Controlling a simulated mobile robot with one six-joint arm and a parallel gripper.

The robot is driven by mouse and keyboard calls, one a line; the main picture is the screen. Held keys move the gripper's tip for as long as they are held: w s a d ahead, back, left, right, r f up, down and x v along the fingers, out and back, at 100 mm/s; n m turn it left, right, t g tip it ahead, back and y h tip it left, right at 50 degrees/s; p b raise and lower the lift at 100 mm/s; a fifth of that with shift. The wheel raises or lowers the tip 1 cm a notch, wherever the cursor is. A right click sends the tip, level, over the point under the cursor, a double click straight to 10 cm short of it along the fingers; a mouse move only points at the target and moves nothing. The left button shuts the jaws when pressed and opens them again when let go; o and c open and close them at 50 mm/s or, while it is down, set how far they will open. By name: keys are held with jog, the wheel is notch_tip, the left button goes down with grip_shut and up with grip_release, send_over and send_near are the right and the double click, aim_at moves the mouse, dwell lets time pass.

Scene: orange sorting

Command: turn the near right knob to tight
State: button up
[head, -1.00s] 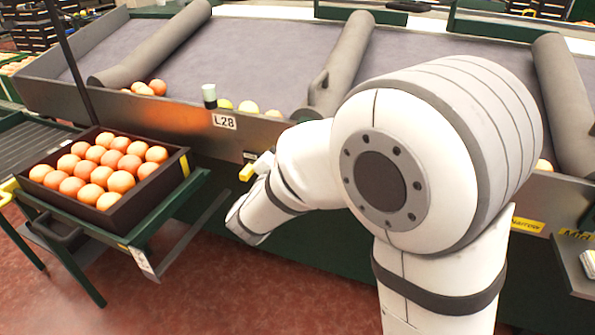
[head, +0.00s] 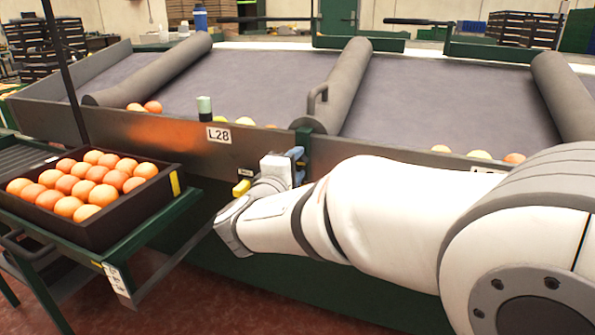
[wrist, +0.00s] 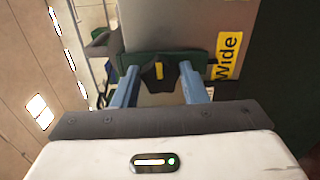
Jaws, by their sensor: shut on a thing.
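In the wrist view, a small black knob (wrist: 150,77) with a yellow pointer mark sits between the two blue fingers of my gripper (wrist: 160,82). The fingers are shut on its sides. The yellow mark lies nearly along the fingers' direction in this view. A yellow label (wrist: 226,57) reading "Wide" is to the right of the knob. In the head view, my gripper (head: 296,156) is at the front wall of the sorting table, by a green bracket (head: 303,140) below a grey padded divider. The knob is hidden there.
A dark crate of oranges (head: 145,208) stands on a green stand at left. The sloping grey table (head: 240,80) has padded dividers and a few fruits along its lower edge. A yellow piece (head: 241,188) is left of my wrist.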

jog(key=shift+f+m, duration=0.1)
jog(key=shift+m, duration=0.3)
jog(key=o, duration=1)
jog(key=shift+p+v, duration=1.1)
jog(key=shift+v, duration=2.9)
